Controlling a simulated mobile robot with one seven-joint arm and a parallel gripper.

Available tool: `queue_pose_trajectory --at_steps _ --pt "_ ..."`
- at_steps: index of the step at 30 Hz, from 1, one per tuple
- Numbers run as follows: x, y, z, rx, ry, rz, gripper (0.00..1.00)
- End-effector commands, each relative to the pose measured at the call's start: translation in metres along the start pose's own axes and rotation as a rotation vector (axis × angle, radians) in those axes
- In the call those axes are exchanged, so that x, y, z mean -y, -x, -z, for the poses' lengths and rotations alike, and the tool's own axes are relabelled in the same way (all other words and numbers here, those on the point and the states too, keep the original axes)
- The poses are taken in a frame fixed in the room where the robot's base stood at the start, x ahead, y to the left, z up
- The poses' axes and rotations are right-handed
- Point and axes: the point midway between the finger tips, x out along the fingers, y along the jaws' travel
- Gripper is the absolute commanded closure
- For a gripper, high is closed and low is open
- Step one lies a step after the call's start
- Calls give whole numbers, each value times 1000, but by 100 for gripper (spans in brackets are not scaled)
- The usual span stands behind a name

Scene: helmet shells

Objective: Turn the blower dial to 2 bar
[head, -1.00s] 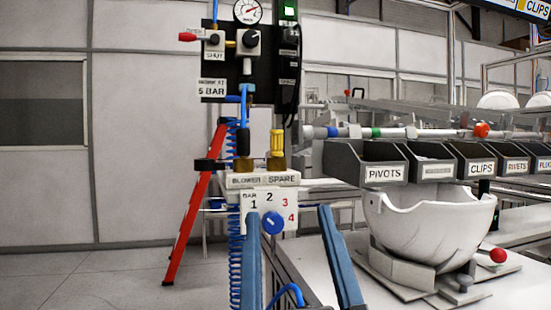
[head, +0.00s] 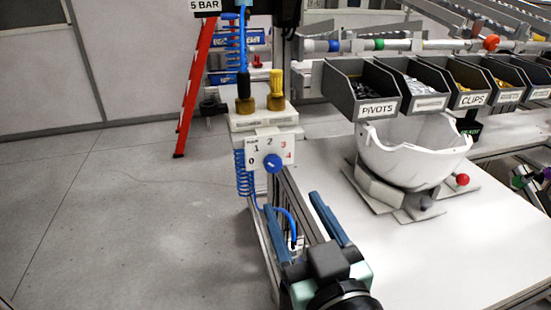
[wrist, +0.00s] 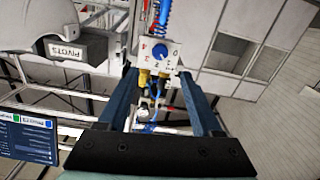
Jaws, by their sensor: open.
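The blue blower dial (head: 273,163) sits on a white panel (head: 262,146) marked 0 to 4, under the BLOWER and SPARE block. Where its pointer stands is too small to tell in the head view. My gripper (head: 292,204) is open and empty, in front of the dial and lower in the picture, apart from it. In the wrist view the dial (wrist: 159,53) shows upside down, between and beyond the two fingertips (wrist: 158,74); the numbers around it are partly readable.
A black-ended fitting and a yellow fitting (head: 276,90) stand above the panel. A blue coiled hose (head: 243,175) hangs at its left. On the right, a white bench (head: 420,250) carries a white helmet shell (head: 410,155) below grey labelled bins (head: 365,90). The floor at left is clear.

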Motion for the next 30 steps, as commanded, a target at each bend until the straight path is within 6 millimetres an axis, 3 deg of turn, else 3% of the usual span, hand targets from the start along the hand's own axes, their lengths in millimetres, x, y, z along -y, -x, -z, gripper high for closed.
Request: queue_pose_trajectory --at_steps 9,15,29,30 --pt "1 -68 2 0 0 3 34" --pt "0 -95 2 0 0 1 34" --pt "0 -106 1 -1 0 -1 34" --pt "0 -106 1 -1 0 -1 41"
